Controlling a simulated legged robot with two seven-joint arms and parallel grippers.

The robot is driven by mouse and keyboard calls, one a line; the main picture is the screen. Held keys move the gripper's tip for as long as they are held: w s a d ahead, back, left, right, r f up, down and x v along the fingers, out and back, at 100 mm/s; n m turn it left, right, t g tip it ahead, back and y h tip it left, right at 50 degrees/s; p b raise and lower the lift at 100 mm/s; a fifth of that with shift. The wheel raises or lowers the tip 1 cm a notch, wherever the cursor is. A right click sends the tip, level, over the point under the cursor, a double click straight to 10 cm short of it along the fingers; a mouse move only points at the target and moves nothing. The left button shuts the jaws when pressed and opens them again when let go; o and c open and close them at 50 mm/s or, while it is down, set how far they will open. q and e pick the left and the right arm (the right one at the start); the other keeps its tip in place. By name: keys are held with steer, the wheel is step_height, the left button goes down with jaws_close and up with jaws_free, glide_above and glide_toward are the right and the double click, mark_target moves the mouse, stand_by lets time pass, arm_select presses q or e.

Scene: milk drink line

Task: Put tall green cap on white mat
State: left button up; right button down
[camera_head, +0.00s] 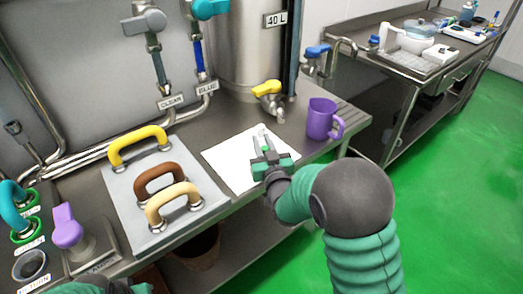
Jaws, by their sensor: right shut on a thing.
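The white mat (222,158) lies flat on the steel counter, left of the purple mug. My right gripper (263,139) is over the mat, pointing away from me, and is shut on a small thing. A bit of green shows between its fingers; I take it for the tall green cap, but the fingers hide most of it. A small pale tip shows just beyond the fingertips. I cannot tell whether the held thing touches the mat. Part of my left gripper (128,287) shows at the bottom edge, cut off, and its jaws cannot be made out.
A grey panel (126,198) with yellow, brown and tan handles lies to the left. A purple lever (67,226) stands farther left. The mat's left part is clear.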

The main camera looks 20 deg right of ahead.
steer(key=f, duration=0.2)
steer(key=w+b, duration=0.1)
steer(key=shift+w+a+f, duration=0.1)
steer(key=shift+a+f, duration=0.15)
steer(key=shift+f, duration=0.15)
steer(key=shift+a+f, duration=0.2)
steer(key=shift+f, duration=0.1)
steer(key=shift+w+a, duration=0.1)
steer(key=shift+d+f, duration=0.1)
steer(key=shift+d, duration=0.15)
steer(key=c, duration=1.3)
jaws_free()
steer(key=shift+d, duration=0.25)
arm_select(q)
steer(key=shift+a+f, duration=0.25)
steer(key=shift+f, duration=0.3)
arm_select(e)
steer(key=shift+o, duration=0.3)
steer(key=shift+a, duration=0.1)
arm_select(q)
steer(key=shift+a, duration=0.1)
arm_select(e)
steer(key=shift+a, duration=0.1)
